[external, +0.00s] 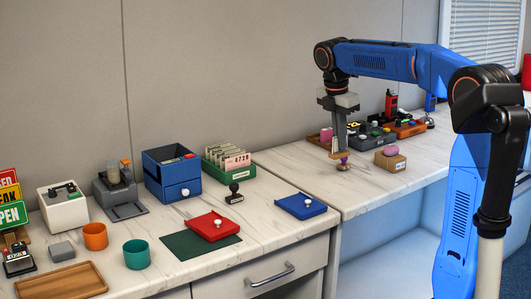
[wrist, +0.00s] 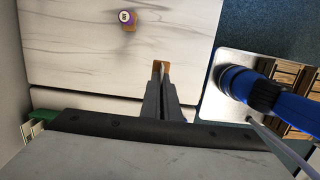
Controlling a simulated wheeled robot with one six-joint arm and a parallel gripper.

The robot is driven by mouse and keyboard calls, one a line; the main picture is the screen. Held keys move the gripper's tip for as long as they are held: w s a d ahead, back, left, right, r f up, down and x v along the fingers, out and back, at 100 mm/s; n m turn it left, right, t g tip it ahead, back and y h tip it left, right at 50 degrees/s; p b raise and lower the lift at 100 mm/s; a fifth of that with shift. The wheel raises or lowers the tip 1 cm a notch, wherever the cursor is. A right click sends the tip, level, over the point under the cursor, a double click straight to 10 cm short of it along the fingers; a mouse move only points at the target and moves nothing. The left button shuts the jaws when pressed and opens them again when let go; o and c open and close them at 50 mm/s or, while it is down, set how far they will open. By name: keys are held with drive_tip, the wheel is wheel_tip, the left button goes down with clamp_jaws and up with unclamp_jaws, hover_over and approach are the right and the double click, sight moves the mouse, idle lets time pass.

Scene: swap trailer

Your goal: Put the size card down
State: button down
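My gripper (external: 340,148) points down over the back worktop in the external view. In the wrist view my gripper (wrist: 161,78) has its fingers close together on a thin tan piece (wrist: 157,66), seen edge-on, which appears to be the size card. Its face and any print are hidden. In the external view the tan piece (external: 334,147) shows only in part at the fingertips. A purple-topped stamp-like thing (external: 343,162) stands close by the fingertips in that view.
A small cardboard box (external: 391,164) with a pink piece on it stands right of my gripper. The front counter holds a red tray (external: 213,228) on a green mat (external: 178,245), a blue tray (external: 301,206) and cups.

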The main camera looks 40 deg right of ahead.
drive_tip(key=shift+f, duration=4.6)
drive_tip(key=shift+f, duration=0.15)
drive_tip(key=c, duration=2)
unclamp_jaws()
drive_tip(key=shift+c, duration=0.2)
drive_tip(key=r, duration=0.4)
drive_tip(key=a+r, duration=0.1)
drive_tip(key=r, duration=0.7)
drive_tip(key=shift+a+r, duration=0.1)
drive_tip(key=shift+a, duration=0.3)
drive_tip(key=s+a+f+m+t, duration=0.1)
drive_tip(key=s+f+m, duration=0.5)
drive_tip(key=s, duration=0.3)
drive_tip(key=s+a+f+m+t+y, duration=0.1)
drive_tip(key=s+a+f+m+t, duration=0.1)
drive_tip(key=s+f+m, duration=0.4)
drive_tip(key=s+a+f+m+t, duration=0.1)
drive_tip(key=s+f+m, duration=0.4)
drive_tip(key=s, duration=0.9)
drive_tip(key=shift+a+f+m+t+y, duration=0.4)
drive_tip(key=shift+a+m, duration=0.1)
drive_tip(key=shift+a, duration=0.15)
